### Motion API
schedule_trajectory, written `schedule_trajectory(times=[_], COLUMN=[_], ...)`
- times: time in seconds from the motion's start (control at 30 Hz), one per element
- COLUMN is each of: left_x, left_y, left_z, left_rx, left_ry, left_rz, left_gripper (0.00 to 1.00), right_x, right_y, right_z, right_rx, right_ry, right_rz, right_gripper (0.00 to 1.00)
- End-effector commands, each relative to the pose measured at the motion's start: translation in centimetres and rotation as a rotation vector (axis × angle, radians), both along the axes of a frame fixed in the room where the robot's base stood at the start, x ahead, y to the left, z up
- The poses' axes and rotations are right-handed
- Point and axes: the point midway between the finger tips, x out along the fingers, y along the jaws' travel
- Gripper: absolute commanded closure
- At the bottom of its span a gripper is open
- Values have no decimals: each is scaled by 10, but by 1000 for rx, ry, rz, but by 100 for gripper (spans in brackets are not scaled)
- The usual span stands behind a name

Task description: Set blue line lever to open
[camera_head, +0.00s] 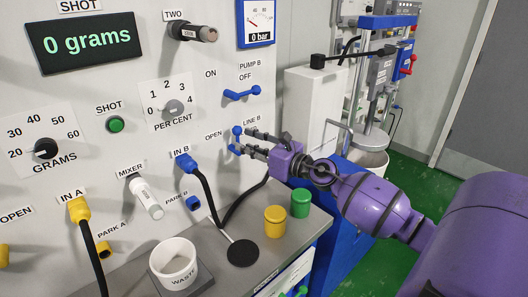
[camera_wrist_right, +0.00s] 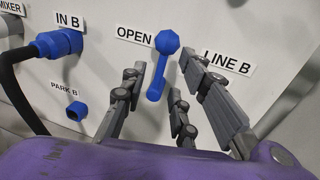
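The blue line lever (camera_head: 237,131) is on the white panel between the OPEN and LINE B labels. In the right wrist view the lever (camera_wrist_right: 157,80) has an octagonal end at the top and a rounded end hanging down, slightly left. My right gripper (camera_head: 243,143) is at the lever, with its fingers pointing at the panel. In the right wrist view its fingers (camera_wrist_right: 165,75) are spread, one left of the lever and the others right of it. I cannot tell whether any finger touches it. In the head view the fingers partly cover the lever. My left gripper is not in view.
A blue PUMP B lever (camera_head: 241,94) sits above. The blue IN B connector (camera_head: 184,162) with a black hose is to the left. Yellow (camera_head: 275,221) and green (camera_head: 300,203) cylinders and a white WASTE cup (camera_head: 174,262) stand on the grey counter below.

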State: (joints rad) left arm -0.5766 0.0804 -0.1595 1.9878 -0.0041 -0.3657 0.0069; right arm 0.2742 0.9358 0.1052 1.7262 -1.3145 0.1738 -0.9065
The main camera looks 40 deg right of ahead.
Motion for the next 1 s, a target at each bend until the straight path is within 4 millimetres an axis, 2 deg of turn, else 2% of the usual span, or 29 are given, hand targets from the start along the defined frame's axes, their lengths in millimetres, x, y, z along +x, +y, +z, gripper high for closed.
schedule_trajectory(times=[0.03, 0.2, 0.4, 1.0], left_x=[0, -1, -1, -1], left_y=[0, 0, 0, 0], left_z=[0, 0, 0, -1], left_rx=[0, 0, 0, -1], left_ry=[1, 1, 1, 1], left_rz=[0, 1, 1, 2], left_gripper=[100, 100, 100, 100], right_x=[-12, -46, -68, -73], right_y=[-3, -12, -19, -20], right_z=[-2, -2, -1, -1], right_rx=[2, 2, 3, 1], right_ry=[4, 3, 2, 1], right_rz=[-1, -1, 0, 1], right_gripper=[72, 72, 72, 72])
